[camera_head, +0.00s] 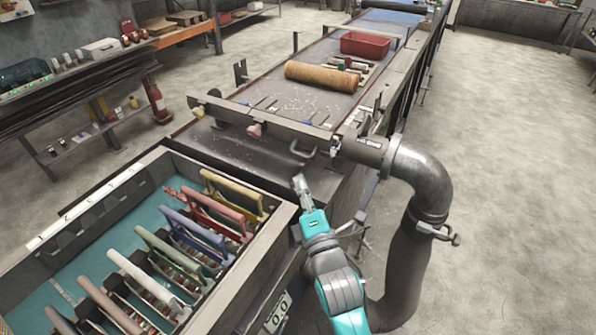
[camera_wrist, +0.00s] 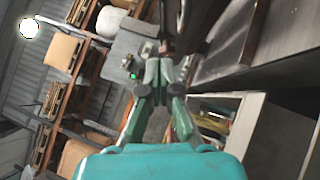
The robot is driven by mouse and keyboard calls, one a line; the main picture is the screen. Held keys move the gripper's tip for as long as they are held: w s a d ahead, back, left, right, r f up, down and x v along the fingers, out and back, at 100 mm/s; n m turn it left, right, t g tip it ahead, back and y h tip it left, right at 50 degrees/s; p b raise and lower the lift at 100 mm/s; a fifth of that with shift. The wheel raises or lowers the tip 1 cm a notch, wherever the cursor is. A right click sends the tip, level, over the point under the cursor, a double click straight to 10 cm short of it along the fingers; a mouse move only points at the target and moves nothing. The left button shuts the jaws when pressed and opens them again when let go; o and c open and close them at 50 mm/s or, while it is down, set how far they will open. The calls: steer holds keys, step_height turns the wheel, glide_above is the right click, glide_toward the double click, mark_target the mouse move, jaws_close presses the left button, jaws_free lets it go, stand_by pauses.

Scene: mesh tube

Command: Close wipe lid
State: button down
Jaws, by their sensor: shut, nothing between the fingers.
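A dark grey panel with a small curved metal handle (camera_head: 304,151) lies at the near end of the long bench; I cannot tell if this is the wipe lid. No lid is clearly recognisable in either view. My gripper (camera_head: 299,183) is just in front of the handle, apart from it in the picture, at the right of the tool box. It is shut and holds nothing. In the wrist view my gripper (camera_wrist: 160,63) shows its green fingers drawn together at the tips.
A grey-walled box (camera_head: 256,247) with several coloured handles stands at the left. A brown mesh roll (camera_head: 320,77) and a red bin (camera_head: 365,45) lie on the bench. A thick grey pipe (camera_head: 424,178) bends down at the right. Open floor lies beyond it.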

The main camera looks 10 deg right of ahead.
glide_toward(294, 130)
steer(key=w+a, duration=0.3)
steer(key=shift+w+d+r, duration=0.35)
steer(key=shift+w, duration=0.15)
steer(key=shift+w+d+r, duration=0.3)
steer(key=shift+w, duration=0.2)
steer(key=shift+w+d+r, duration=0.2)
steer(key=shift+w+d, duration=0.1)
steer(key=shift+w, duration=0.1)
